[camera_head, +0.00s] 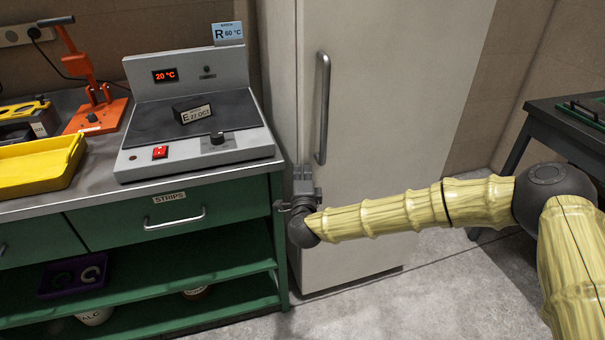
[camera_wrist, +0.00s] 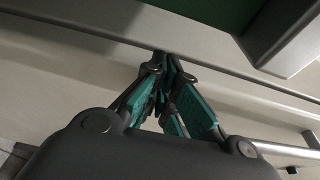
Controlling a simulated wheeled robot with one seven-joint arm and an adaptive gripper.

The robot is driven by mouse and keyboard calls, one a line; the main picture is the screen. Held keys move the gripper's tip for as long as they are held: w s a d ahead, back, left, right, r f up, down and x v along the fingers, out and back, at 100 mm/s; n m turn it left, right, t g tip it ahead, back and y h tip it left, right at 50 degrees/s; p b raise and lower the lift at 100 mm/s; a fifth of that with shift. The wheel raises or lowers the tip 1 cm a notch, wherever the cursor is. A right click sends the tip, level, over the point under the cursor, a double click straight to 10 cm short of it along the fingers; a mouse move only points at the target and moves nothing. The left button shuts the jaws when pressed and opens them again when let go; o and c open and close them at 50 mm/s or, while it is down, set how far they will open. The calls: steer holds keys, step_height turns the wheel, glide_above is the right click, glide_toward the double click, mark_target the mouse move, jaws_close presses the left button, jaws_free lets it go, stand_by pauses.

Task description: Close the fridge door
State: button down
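The fridge is a tall, pale cabinet, and its door (camera_head: 400,110) shows in the head view right of the counter. A vertical grey bar handle (camera_head: 322,110) is on the door's left side. I cannot tell from here whether the door is flush or slightly ajar. My gripper (camera_head: 303,172) is low at the door's left edge, below the handle, beside the counter's corner. In the wrist view my gripper (camera_wrist: 164,62) has its teal-padded fingers brought together at the tips, with nothing seen between them. The tips are close to a pale panel edge; contact is unclear.
A heating press (camera_head: 195,120) stands on the green-fronted counter (camera_head: 180,222) left of the fridge, close to my gripper. A yellow tray (camera_head: 40,165) and an orange hand press (camera_head: 90,90) are farther left. A dark table (camera_head: 560,125) is at right. Floor before the fridge is clear.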

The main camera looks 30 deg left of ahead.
steer(key=s+a, duration=0.1)
steer(key=s, duration=1)
steer(key=s+d+f+n+g+h+p, duration=0.1)
steer(key=s+d+f+n+g, duration=0.25)
steer(key=d+f, duration=0.65)
steer(key=s+d+f+n+g+h+p, duration=0.15)
steer(key=s+d+f, duration=0.25)
steer(key=d+f, duration=0.5)
steer(key=s+d+f+n+g+h+p, duration=0.1)
steer(key=s+d+f+n+g+h, duration=0.2)
steer(key=d+f, duration=0.7)
steer(key=s+d+r+g+h+p, duration=0.1)
steer(key=s+d, duration=0.5)
steer(key=d, duration=0.6)
steer(key=s+d+r+n+g+h, duration=0.1)
steer(key=s+d+g+h, duration=0.1)
steer(key=s+d, duration=0.5)
steer(key=s+d+n+g+h+p, duration=0.1)
steer(key=s+d, duration=0.5)
steer(key=d, duration=1.2)
steer(key=g+h, duration=0.1)
steer(key=g, duration=0.1)
steer(key=shift+s+r+g+p, duration=0.35)
steer(key=shift+s+r+g, duration=0.05)
steer(key=shift+a, duration=0.1)
